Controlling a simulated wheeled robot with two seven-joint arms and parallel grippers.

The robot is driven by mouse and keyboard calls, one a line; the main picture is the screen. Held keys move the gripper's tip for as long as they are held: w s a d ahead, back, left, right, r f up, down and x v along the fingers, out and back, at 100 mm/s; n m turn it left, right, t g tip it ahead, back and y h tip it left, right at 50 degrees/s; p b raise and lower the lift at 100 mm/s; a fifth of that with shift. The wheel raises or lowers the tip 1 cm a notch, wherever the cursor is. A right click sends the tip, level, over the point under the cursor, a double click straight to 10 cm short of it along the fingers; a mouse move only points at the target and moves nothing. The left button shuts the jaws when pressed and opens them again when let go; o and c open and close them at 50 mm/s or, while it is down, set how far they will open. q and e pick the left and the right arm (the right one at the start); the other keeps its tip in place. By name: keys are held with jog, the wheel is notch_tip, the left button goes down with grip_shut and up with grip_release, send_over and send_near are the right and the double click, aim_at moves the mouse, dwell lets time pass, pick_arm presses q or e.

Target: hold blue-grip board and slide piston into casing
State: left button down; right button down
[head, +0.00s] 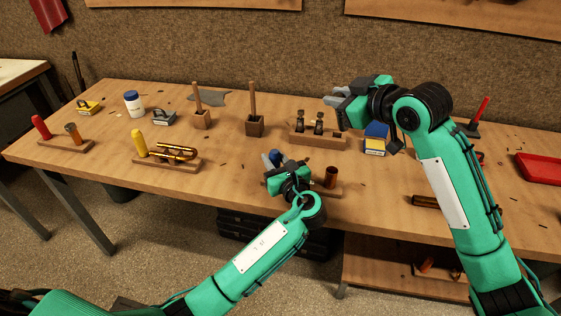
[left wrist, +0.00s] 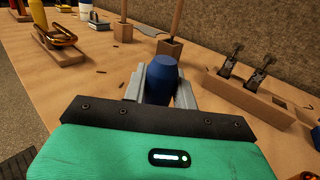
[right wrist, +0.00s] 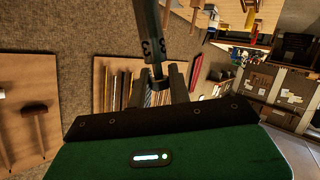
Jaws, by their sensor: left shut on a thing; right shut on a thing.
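The blue grip (left wrist: 161,82) is between the fingers of my left gripper (left wrist: 160,88), which is shut on it; it also shows in the head view (head: 275,156). Its wooden board (head: 336,190) lies near the table's front edge, partly hidden by my gripper. The brown copper-coloured casing (head: 331,176) stands upright on the board, right of my left gripper. My right gripper (right wrist: 160,82) is shut on a grey piston (right wrist: 149,30) marked 3. In the head view my right gripper (head: 348,98) is raised above the table, behind and apart from the casing.
A wooden rack (head: 318,140) with small metal parts stands behind the casing. A yellow-grip board (head: 165,162) and a red-grip board (head: 65,146) lie left. A red tray (head: 540,168) is far right.

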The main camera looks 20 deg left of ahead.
jog(key=shift+w+d+f+m+g+y, duration=0.6)
jog(key=shift+m+g+y, duration=0.1)
jog(key=shift+m, duration=0.2)
jog(key=shift+f, duration=0.4)
notch_tip(320, 180, down, 9)
jog(key=shift+f, duration=0.15)
jog(key=shift+f, duration=0.55)
jog(key=c, duration=1.3)
grip_release()
